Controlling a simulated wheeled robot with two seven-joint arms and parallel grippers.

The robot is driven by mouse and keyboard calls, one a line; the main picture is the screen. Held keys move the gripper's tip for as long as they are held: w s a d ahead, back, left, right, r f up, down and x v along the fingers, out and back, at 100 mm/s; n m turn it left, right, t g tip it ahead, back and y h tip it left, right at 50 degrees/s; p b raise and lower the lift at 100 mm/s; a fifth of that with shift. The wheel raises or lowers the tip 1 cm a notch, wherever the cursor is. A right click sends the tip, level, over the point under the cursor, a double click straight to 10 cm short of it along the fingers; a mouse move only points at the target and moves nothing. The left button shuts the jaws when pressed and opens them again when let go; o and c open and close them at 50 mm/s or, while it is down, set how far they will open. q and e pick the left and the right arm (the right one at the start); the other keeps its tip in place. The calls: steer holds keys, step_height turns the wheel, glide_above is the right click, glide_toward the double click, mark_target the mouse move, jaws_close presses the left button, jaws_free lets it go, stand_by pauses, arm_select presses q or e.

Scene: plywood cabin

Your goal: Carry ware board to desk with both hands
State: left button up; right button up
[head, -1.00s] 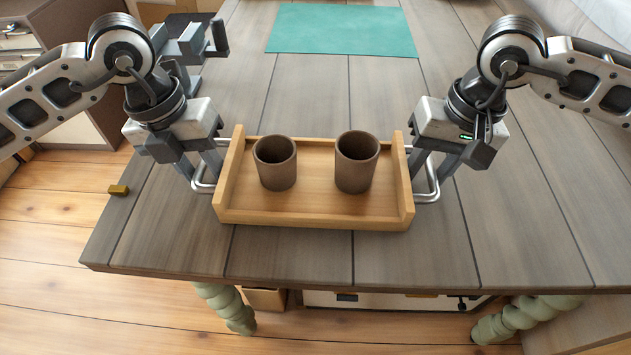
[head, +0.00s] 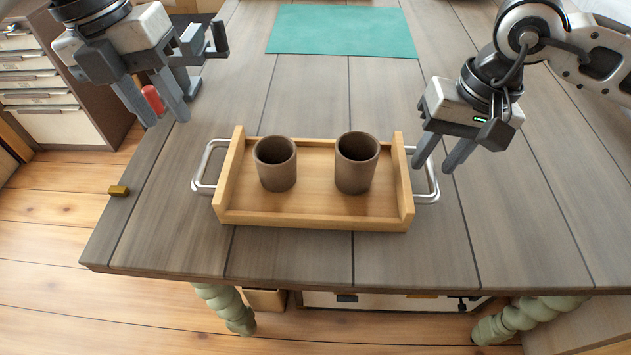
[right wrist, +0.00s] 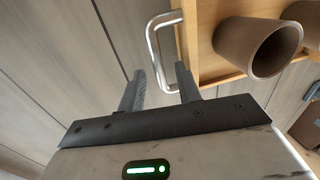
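The wooden ware board (head: 310,217) is a tray with raised ends and a metal handle at each side. It rests on the desk (head: 430,250) near the front edge and carries two brown cups (head: 276,164) (head: 356,162), both upright. My left gripper (head: 168,114) is open and empty, up and left of the left handle (head: 203,168). My right gripper (head: 434,163) is open and empty, above and close to the right handle (head: 432,187). In the right wrist view the handle (right wrist: 153,50) shows just beyond the parted fingers (right wrist: 160,90), with a cup (right wrist: 258,45) beside it.
A green mat (head: 340,30) lies at the back of the desk. A red object (head: 153,99) shows partly behind my left gripper. A drawer cabinet (head: 45,95) stands at the left. The desk right of the board is clear.

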step_height(320, 180, up, 9)
steer(key=d, duration=0.1)
steer(key=shift+d, duration=0.3)
steer(key=shift+s+f, duration=0.1)
steer(key=shift+f, duration=0.05)
